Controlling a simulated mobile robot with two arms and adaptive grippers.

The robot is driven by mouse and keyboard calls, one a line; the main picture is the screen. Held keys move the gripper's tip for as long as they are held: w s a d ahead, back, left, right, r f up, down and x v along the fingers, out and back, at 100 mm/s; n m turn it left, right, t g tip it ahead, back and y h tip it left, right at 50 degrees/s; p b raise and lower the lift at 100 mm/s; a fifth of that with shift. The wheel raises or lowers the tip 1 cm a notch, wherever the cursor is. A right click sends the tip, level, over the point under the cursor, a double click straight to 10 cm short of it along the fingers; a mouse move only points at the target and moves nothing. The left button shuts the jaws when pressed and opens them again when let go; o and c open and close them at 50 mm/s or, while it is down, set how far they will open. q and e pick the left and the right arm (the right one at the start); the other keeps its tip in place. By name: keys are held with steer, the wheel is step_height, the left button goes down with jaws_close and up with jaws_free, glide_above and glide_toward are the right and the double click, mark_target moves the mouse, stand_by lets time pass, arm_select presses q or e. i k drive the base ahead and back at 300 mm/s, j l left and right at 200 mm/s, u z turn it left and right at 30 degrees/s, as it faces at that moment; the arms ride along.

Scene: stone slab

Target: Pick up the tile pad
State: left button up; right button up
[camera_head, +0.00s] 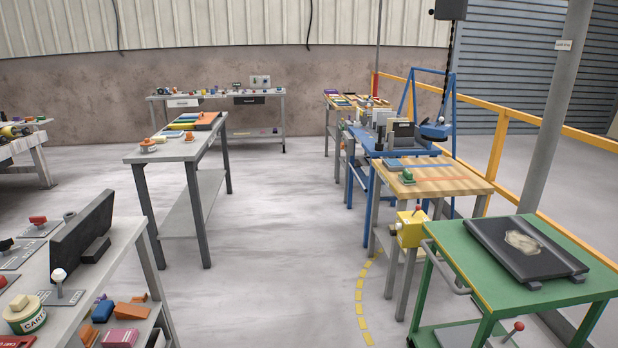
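I cannot tell for sure which thing is the tile pad. A small flat blue-grey piece (394,164) lies at the back left of a wooden-topped table (455,184) on the right. Several flat coloured pieces lie toward the far end of the long grey table (172,153) at centre left, too small to tell apart. A pink ridged block (121,337) sits on the lower shelf at the bottom left. Neither of my grippers shows in the head view.
A green cart (453,242) with a black tray (490,240) stands at the right front. A grey bench with a dark upright panel (80,240) is at the left front. Yellow rails (497,150) and a post (556,110) bound the right. The middle floor (275,250) is clear.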

mark_target(407, 178)
steer(key=i, duration=1.95)
steer(key=i+z, duration=0.4)
steer(key=i+j+z, duration=0.3)
steer(key=i+z, duration=0.15)
steer(key=i+j+z, duration=0.8)
